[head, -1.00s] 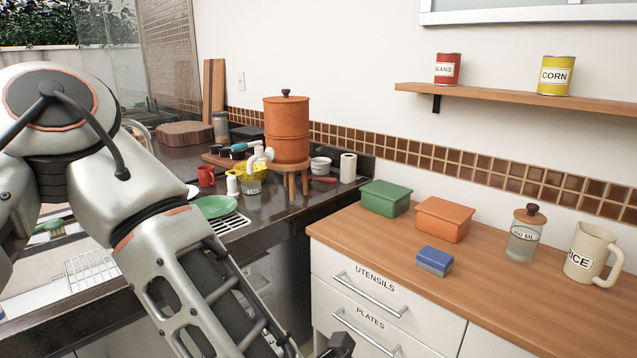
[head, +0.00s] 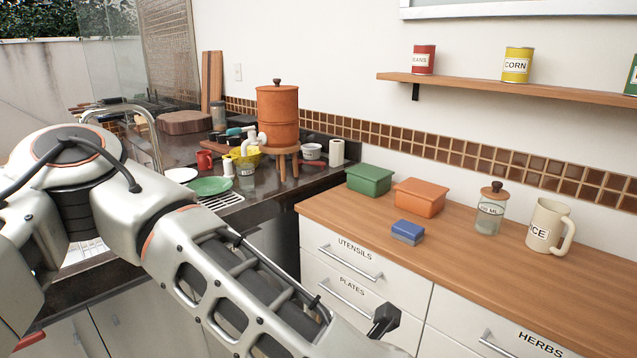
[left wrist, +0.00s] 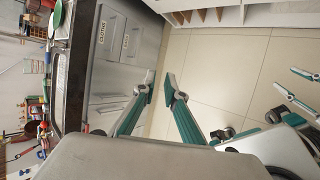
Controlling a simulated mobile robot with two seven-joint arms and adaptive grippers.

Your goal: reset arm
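My left arm (head: 240,270) comes in from the left of the head view and crosses the lower middle, in front of the sink counter and the drawers. Its gripper is outside that view. In the left wrist view my left gripper (left wrist: 159,84) has its two teal-lined fingers apart with nothing between the tips, above the floor beside the cabinet fronts. At the right edge of the left wrist view, my right gripper (left wrist: 294,88) shows its fingers apart and empty, also over the floor.
The wooden counter (head: 560,290) holds a green box (head: 369,180), an orange box (head: 420,198), a blue block (head: 408,230), a jar (head: 490,212) and a mug (head: 549,226). The dark counter (head: 300,195) carries an orange dispenser (head: 278,115). The floor (left wrist: 225,75) is clear.

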